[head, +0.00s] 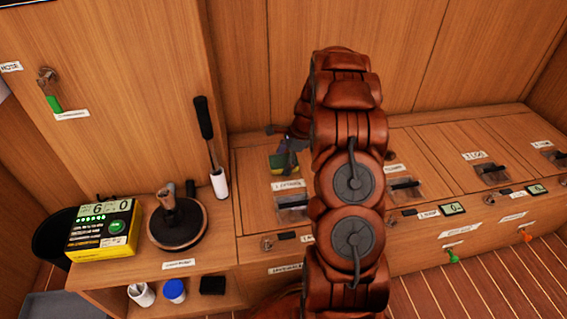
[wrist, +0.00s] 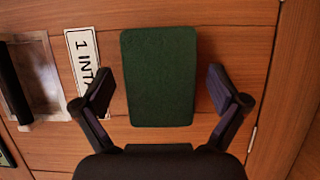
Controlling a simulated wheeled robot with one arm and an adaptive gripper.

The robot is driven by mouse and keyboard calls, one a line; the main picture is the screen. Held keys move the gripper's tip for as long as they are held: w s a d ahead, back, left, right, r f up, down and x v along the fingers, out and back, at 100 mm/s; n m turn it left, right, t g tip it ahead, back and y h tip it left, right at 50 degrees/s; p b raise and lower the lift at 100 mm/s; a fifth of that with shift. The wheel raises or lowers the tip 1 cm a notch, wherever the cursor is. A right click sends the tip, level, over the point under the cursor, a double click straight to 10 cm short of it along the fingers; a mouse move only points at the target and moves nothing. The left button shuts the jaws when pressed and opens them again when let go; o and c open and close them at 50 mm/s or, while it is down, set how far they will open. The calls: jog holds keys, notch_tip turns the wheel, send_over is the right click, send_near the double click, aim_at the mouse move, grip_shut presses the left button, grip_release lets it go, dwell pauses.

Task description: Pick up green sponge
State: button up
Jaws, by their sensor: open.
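The green sponge (wrist: 160,78) lies flat on a wooden lid in the wrist view, a dark green rounded rectangle. In the head view the sponge (head: 283,163) shows as a small green and yellowish block on the left lid, partly hidden by my gripper. My gripper (wrist: 160,92) is open, with one finger on each side of the sponge's lower part. Gaps show between both fingers and the sponge. In the head view my gripper (head: 290,146) is at the sponge, mostly behind my arm.
A label (wrist: 88,72) and a clear latch box (wrist: 32,85) lie left of the sponge. A yellow device (head: 103,230), a round black stand (head: 177,222) and a black-handled tool (head: 210,145) stand on the left counter. Wooden wall panels rise behind the lids.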

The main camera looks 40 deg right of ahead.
aim_at(278, 162)
dwell(0.4)
jog(key=c, duration=0.8)
jog(key=shift+b, duration=0.65)
jog(key=r, duration=0.1)
jog(key=r+p, duration=0.2)
jog(key=r, duration=0.1)
jog(key=shift+s+a+r, duration=0.1)
jog(key=shift+s+a, duration=0.15)
jog(key=shift+a, duration=0.05)
jog(key=s+a+p, duration=0.1)
jog(key=s+a, duration=0.2)
jog(key=s+a+p, duration=0.1)
jog(key=s+a, duration=0.3)
jog(key=s+a+r+p, duration=0.1)
jog(key=s+a, duration=0.2)
jog(key=a, duration=0.1)
jog(key=shift+s+r+p, duration=0.1)
jog(key=shift+s+p, duration=0.05)
jog(key=shift+p, duration=0.25)
